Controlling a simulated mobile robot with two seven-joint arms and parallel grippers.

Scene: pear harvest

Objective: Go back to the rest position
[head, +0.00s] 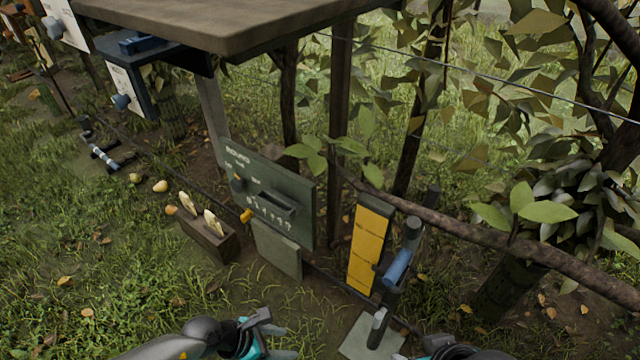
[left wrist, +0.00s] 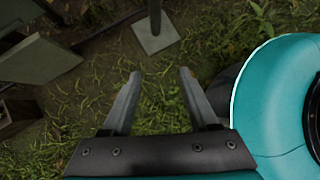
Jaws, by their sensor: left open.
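My left gripper (head: 272,335) is low in the head view, just left of the bottom middle, over the grass. In the left wrist view its two fingers (left wrist: 160,95) are spread apart with nothing between them, and grass shows below. A teal and dark part of my other arm (head: 450,347) shows at the bottom edge of the head view, to the right. Its fingers cannot be made out there.
A dark green board (head: 268,200) and a yellow panel (head: 368,245) stand ahead. A post with a blue grip (head: 398,268) rises from a grey base plate (head: 368,340). A wooden box (head: 208,240) sits left on the grass. A wooden roof (head: 220,22) overhangs above; a branch (head: 500,235) crosses at right.

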